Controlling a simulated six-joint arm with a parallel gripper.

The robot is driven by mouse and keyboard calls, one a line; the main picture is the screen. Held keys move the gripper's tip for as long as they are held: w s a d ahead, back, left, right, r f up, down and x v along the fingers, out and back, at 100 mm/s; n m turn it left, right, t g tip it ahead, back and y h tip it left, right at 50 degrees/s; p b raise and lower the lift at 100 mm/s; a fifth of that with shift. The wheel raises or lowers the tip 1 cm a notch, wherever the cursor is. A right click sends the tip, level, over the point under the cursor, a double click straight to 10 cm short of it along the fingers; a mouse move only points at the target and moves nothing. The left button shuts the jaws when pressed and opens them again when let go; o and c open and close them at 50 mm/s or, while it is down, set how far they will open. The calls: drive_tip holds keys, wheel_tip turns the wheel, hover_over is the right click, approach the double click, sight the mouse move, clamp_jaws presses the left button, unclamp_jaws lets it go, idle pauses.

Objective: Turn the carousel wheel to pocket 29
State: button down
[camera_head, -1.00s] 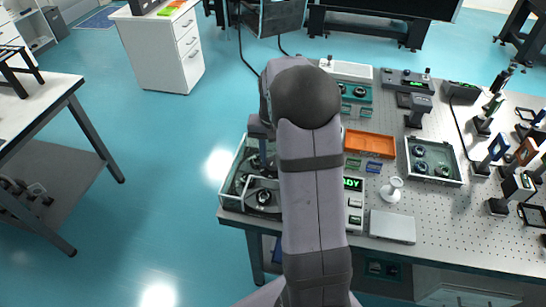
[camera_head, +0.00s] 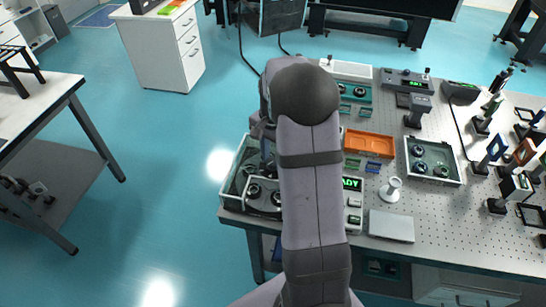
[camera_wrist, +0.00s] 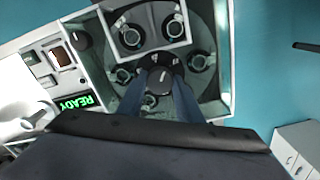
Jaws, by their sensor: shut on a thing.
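The carousel wheel (camera_wrist: 203,83) is a dark disc inside a pale-walled, open-topped box. Several round ringed pieces sit around it. In the wrist view my gripper (camera_wrist: 161,82) reaches down over the wheel's middle, its two fingers shut on the dark round hub knob (camera_wrist: 158,76). The knob has a light mark on top. A white-rimmed frame (camera_wrist: 191,22) around two ringed pieces lies at the top of the wheel. In the head view the box (camera_head: 232,174) is at the table's left corner, partly hidden by my arm. I cannot read any pocket numbers.
A console beside the box has a green READY display (camera_wrist: 75,102), also visible in the head view (camera_head: 352,184). An orange tray (camera_head: 369,143), a white stand (camera_head: 391,190) and a grey plate (camera_head: 391,226) lie to its right. Open floor lies to the left.

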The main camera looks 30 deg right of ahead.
drive_tip(key=shift+w+r+m+p, duration=0.1)
drive_tip(key=shift+m+p, duration=0.2)
drive_tip(key=shift+m, duration=1.8)
drive_tip(key=shift+d+m, duration=0.1)
drive_tip(key=shift+m, duration=2.1)
drive_tip(key=shift+m+p, duration=0.45)
drive_tip(key=shift+m, duration=3.75)
drive_tip(key=c, duration=1.3)
unclamp_jaws()
drive_tip(key=shift+o, duration=0.2)
